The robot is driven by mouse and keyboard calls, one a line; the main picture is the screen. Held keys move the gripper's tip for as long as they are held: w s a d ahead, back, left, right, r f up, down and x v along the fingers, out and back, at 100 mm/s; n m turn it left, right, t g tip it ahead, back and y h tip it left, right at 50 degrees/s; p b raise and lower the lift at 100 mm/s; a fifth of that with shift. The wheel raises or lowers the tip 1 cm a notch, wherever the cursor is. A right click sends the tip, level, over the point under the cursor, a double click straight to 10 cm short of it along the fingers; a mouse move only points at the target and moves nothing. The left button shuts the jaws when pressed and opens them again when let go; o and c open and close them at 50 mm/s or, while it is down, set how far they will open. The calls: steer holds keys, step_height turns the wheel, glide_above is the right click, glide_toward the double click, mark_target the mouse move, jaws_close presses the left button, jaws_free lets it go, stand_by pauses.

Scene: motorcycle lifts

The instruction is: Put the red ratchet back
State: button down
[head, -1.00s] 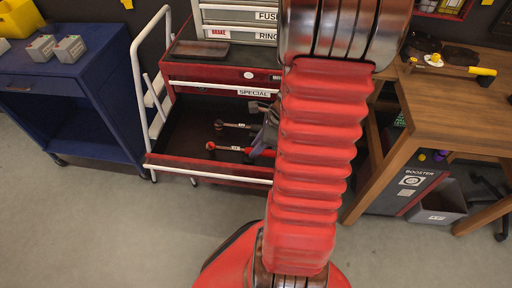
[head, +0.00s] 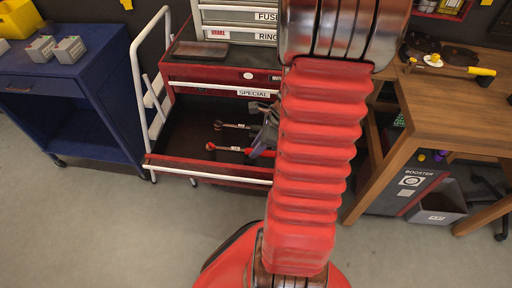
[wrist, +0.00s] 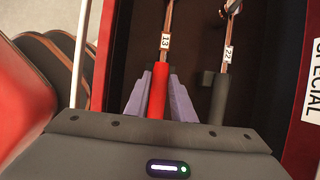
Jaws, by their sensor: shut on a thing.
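The red ratchet (wrist: 158,90), with a red handle and a label reading 13, lies in the open drawer (head: 180,140) of the red tool cabinet. My gripper (wrist: 158,95) is shut on its red handle, with a purple-grey finger on each side. In the head view the ratchet's head and shaft (head: 228,149) point left inside the drawer, and my arm hides part of the gripper. A dark-handled ratchet (wrist: 221,90) labelled 22 lies beside it, apart from the fingers.
The drawer front with its white rail (head: 205,174) borders the near side. A blue cart (head: 75,105) stands left and a wooden workbench (head: 455,110) right. The floor in front is clear.

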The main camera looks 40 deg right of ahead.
steer(key=shift+f, duration=0.35)
steer(key=c, duration=1.4)
jaws_free()
steer(key=shift+c, duration=0.2)
steer(key=shift+r, duration=0.15)
steer(key=v, duration=1.3)
steer(key=shift+r, duration=0.2)
